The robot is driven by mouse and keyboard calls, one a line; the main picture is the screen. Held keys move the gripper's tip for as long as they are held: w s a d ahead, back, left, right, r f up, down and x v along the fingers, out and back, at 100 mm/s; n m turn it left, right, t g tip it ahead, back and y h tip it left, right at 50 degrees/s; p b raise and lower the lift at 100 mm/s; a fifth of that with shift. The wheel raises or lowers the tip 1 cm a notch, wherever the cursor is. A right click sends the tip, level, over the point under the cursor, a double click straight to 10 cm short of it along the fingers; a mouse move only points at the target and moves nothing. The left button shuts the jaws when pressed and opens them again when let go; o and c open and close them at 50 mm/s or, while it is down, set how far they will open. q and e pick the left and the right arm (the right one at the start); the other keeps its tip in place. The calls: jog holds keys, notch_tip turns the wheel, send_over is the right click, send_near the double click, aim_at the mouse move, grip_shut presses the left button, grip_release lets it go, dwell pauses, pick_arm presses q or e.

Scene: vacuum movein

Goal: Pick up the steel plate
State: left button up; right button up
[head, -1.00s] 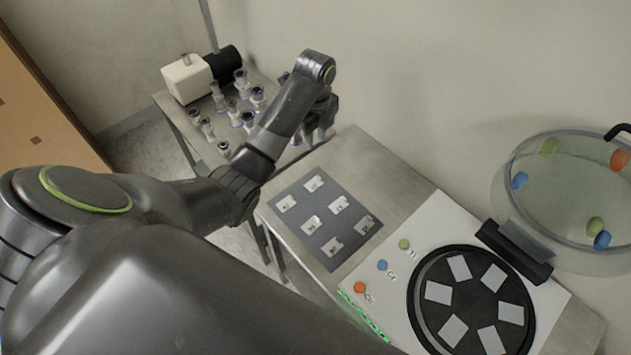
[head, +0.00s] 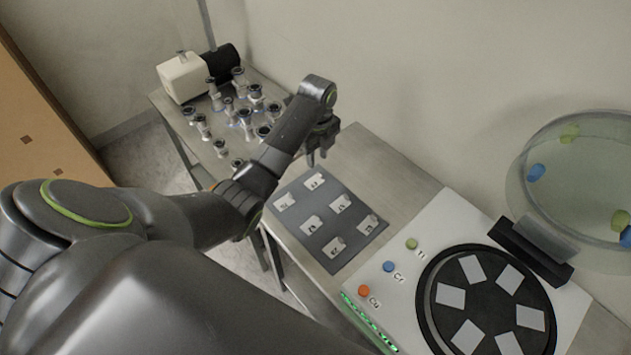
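Several small pale labelled plates lie in two rows on a dark grey mat (head: 322,222) on the metal bench. The labels are too small to read surely, so I cannot tell which is the steel plate. My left gripper (head: 317,160) points down above the mat's far edge, near the middle far-row plate, fingers apart and empty. My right gripper is out of view.
A white machine (head: 400,262) with coloured buttons and a black turntable (head: 436,320) bearing pale plates stands at right. Its round clear lid (head: 575,185) is raised. A side table with several flanged fittings (head: 245,120) and a white-and-black pump (head: 186,77) stands at the back left.

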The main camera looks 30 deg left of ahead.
aim_at(318, 172)
pick_arm(q)
jog(key=shift+w+d+f+p, duration=0.1)
jog(key=shift+f+p, duration=0.15)
jog(key=shift+f, duration=1.4)
jog(key=shift+w+f+p, duration=0.1)
jog(key=shift+f+p, duration=0.15)
jog(key=shift+f, duration=1.35)
grip_shut()
